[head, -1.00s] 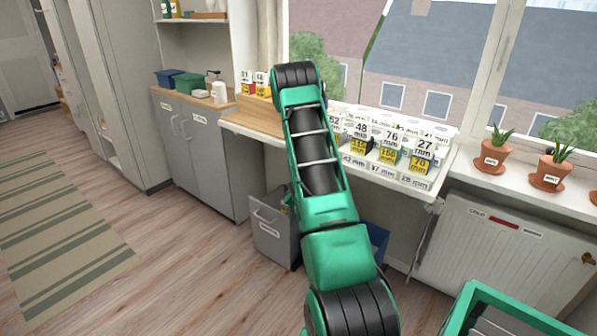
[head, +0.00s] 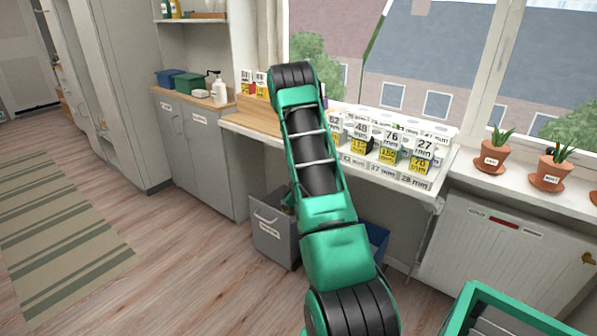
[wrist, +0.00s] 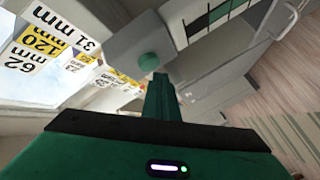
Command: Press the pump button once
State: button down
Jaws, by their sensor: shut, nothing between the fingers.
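In the wrist view a round green button (wrist: 149,63) stands out from a pale grey box-like surface (wrist: 150,34). I see no wording that marks it as the pump button. My gripper (wrist: 160,77) is shut and empty, its green fingers together. Their tips lie just below and slightly right of the button in the picture; I cannot tell whether they touch it. In the head view my arm hides the gripper and the button.
A white pump bottle (head: 220,91) stands on the grey cabinet near a green bin (head: 189,83). Cards with numbers in mm (head: 392,137) stand on the desk at the window. Potted plants (head: 492,156) line the sill to the right.

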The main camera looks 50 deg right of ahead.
jog(key=shift+d, duration=0.35)
jog(key=shift+d, duration=0.55)
dwell(0.9)
jog(key=shift+s+a, duration=0.1)
jog(key=shift+a, duration=0.85)
